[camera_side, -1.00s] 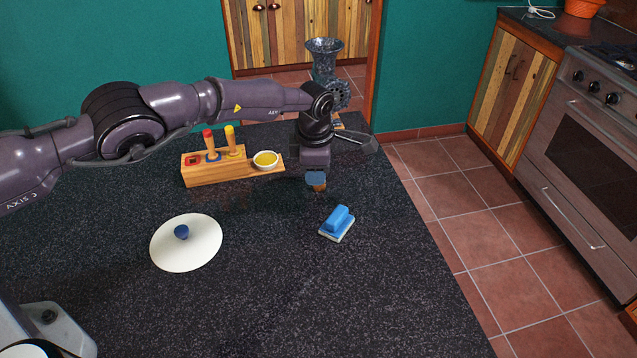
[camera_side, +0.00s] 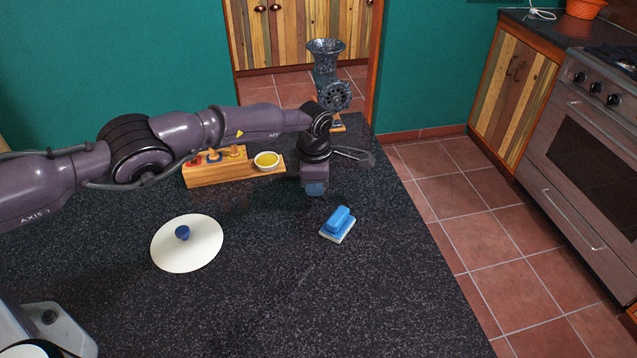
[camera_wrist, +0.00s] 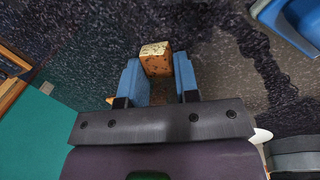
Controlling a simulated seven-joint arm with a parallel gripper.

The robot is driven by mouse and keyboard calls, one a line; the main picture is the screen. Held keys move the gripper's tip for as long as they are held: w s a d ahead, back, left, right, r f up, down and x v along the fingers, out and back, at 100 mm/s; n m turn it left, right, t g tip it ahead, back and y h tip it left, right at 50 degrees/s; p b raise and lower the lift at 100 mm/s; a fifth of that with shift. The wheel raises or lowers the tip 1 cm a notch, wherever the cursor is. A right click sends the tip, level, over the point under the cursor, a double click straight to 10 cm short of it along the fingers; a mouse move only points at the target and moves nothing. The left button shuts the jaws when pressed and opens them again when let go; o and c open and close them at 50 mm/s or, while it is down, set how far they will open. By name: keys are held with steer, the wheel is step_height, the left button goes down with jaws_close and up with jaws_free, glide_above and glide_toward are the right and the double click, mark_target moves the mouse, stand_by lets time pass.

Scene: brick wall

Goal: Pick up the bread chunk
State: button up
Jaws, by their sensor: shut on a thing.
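The bread chunk (camera_wrist: 156,57) is a small tan-brown block with a pale top. It sits between the blue fingertips of my gripper (camera_wrist: 157,70) in the wrist view. The fingers are shut on its sides, and its far end sticks out past the tips. In the side view my gripper (camera_side: 315,188) points down, low over the dark speckled counter (camera_side: 290,270). The chunk is hidden behind the fingers there. I cannot tell whether it touches the counter.
A blue-and-white butter dish-like item (camera_side: 338,223) lies just right of my gripper. A wooden block with coloured pieces (camera_side: 215,174) and a yellow-filled bowl (camera_side: 267,161) are behind left. A grinder (camera_side: 328,80) stands at the back; a white lid (camera_side: 190,250) lies front left.

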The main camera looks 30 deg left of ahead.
steer(key=shift+r, duration=0.15)
steer(key=shift+r, duration=0.3)
steer(key=r, duration=0.3)
steer(key=shift+s, duration=0.2)
steer(key=s+a+r, duration=0.1)
steer(key=s+r, duration=0.2)
steer(key=s, duration=0.1)
steer(key=s+a+r, duration=0.1)
steer(key=s+r, duration=0.2)
steer(key=s, duration=0.1)
steer(key=s+a+r, duration=0.1)
steer(key=s+r, duration=0.2)
steer(key=s, duration=0.2)
steer(key=shift+s+a+r, duration=0.1)
steer(key=shift+a, duration=0.05)
